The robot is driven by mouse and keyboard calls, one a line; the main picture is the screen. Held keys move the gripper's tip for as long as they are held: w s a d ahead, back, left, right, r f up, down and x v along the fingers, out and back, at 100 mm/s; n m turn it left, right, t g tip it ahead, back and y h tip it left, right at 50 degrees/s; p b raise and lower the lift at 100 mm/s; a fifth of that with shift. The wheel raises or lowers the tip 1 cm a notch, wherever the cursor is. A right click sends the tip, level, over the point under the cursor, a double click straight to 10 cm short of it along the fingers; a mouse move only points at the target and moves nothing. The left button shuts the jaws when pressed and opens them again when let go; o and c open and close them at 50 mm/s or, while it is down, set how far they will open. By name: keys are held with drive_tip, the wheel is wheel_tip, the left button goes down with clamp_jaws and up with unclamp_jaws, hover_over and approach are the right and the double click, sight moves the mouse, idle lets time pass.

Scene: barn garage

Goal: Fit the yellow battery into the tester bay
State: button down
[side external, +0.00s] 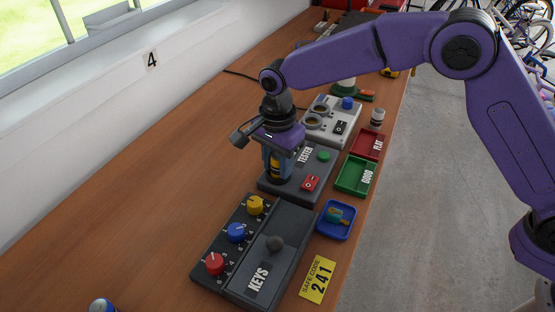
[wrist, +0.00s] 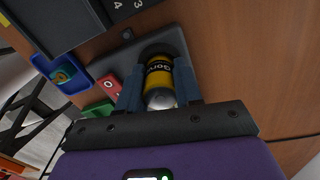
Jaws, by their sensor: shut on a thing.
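The yellow battery (wrist: 158,76) has a black band with lettering and a silver end towards the wrist camera. My gripper (wrist: 158,88) is shut on it, one blue finger on each side. In the side view my gripper (side external: 277,163) points down over the left part of the grey tester (side external: 312,176), with a bit of the yellow battery (side external: 274,170) showing between the fingers. In the wrist view the battery's far end meets a dark round opening, the tester bay (wrist: 154,48). I cannot tell how deep the battery sits in it; the fingers hide its sides.
The tester has a green button (side external: 323,156) and a red switch (side external: 311,183). A red tray (side external: 368,144), a green tray (side external: 356,177) and a blue tray (side external: 336,220) line its right. The keys box (side external: 268,260) stands in front. The wooden bench is clear to the left.

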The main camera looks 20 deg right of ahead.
sight(277, 155)
drive_tip(key=shift+r, duration=0.85)
drive_tip(key=shift+f, duration=0.85)
idle(0.9)
drive_tip(key=shift+r, duration=0.85)
drive_tip(key=shift+f, duration=0.8)
idle(0.8)
drive_tip(key=c, duration=1)
unclamp_jaws()
drive_tip(key=shift+c, duration=0.2)
drive_tip(key=shift+r, duration=5.5)
